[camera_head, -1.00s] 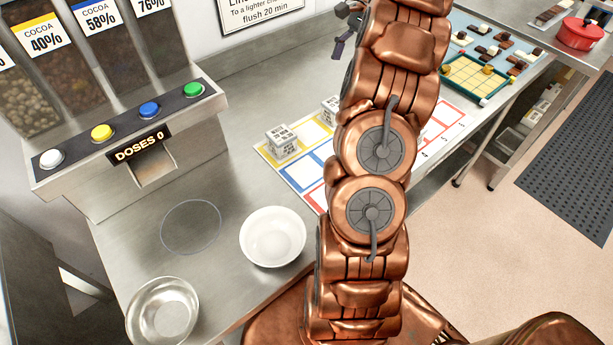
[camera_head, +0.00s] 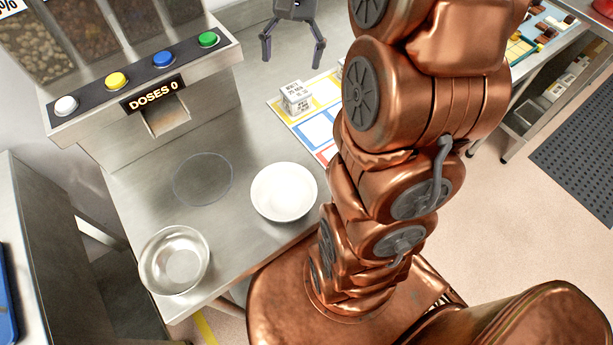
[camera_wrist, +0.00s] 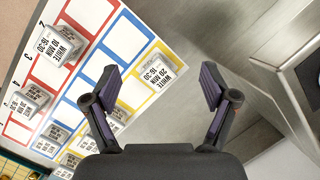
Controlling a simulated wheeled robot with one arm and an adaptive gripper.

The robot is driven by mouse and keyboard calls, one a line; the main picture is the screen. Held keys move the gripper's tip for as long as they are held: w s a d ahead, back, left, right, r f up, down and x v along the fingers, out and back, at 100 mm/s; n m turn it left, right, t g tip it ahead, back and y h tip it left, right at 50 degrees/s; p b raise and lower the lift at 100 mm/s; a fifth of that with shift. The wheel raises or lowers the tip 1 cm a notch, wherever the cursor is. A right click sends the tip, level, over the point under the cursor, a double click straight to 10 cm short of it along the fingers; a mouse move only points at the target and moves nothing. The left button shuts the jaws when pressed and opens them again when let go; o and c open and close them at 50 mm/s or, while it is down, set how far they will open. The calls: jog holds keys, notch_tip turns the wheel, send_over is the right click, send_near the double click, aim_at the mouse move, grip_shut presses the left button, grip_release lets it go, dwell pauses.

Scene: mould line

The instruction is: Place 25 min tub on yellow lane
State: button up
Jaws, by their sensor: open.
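My gripper (camera_head: 292,58) hangs open and empty above the back of the bench. In the wrist view its two fingers (camera_wrist: 162,78) stand apart, with a pale labelled tub (camera_wrist: 158,72) showing between them, below. That tub sits in the end cell of the yellow lane (camera_head: 324,85) and also shows in the head view (camera_head: 295,98). Its label seems to read WHITE, 20 or 25 MIN; I cannot tell which. A WHITE 10 MIN tub (camera_wrist: 65,45) stands in the red lane. Several other tubs stand toward the lower left; their labels are too small to read surely.
A white bowl (camera_head: 284,192) and a steel bowl (camera_head: 174,261) stand on the bench near the dispenser (camera_head: 150,110). The blue lane (camera_wrist: 127,40) has empty cells. My arm hides much of the card in the head view.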

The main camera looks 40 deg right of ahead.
jog(key=shift+s+a+f+n+h, duration=0.45)
jog(key=shift+s+a+f+n, duration=1.25)
jog(key=shift+s, duration=1.7)
jog(key=shift+s+a+f+n+h, duration=0.65)
jog(key=shift+s+a+n, duration=0.65)
jog(key=shift+s+a, duration=1.6)
jog(key=shift+s+a+f+n+h, duration=0.3)
jog(key=shift+s+a+f+n, duration=1.1)
jog(key=shift+s, duration=2.55)
jog(key=shift+r, duration=0.1)
